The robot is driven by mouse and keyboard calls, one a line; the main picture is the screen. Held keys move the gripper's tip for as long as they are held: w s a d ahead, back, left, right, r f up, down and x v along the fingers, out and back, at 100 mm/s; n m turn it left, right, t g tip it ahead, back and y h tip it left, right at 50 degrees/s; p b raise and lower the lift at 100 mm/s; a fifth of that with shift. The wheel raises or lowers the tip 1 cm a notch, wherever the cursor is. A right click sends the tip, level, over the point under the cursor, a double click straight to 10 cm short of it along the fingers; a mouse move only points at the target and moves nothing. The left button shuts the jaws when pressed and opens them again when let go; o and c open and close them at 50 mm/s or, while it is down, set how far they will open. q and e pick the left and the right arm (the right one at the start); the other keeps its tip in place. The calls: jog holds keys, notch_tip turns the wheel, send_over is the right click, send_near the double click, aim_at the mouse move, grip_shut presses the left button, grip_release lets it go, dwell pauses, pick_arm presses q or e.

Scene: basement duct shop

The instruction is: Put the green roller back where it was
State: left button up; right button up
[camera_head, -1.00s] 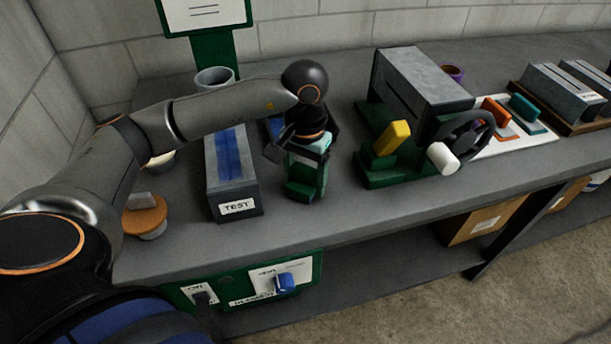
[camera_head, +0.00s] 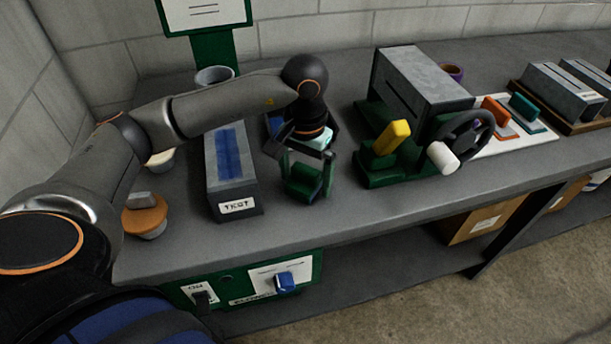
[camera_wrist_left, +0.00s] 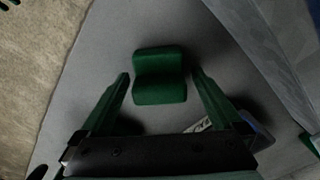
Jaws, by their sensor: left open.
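A small dark green piece, which looks like the green roller (camera_head: 304,184), rests on the grey bench near its front edge. In the left wrist view the green roller (camera_wrist_left: 160,75) shows as a curved, stepped block between and just beyond the fingertips. My left gripper (camera_head: 306,172) is open above and around it, with one finger on each side. The left wrist view shows the two fingers (camera_wrist_left: 160,85) spread, with gaps to the block on both sides. A pale teal part shows behind the fingers; I cannot tell what it belongs to. My right gripper is out of view.
A grey slotted block labelled TEST (camera_head: 238,207) stands left of the gripper. To the right are a green stand with a yellow handle (camera_head: 392,137) and a black wheel (camera_head: 468,137). A white board (camera_head: 540,140) holds orange and teal pieces. The front bench strip is clear.

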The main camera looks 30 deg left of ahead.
aim_at(306, 168)
pick_arm(q)
notch_tip(306, 168, up, 12)
jog(key=shift+f+p, duration=0.25)
jog(key=shift+p, duration=0.05)
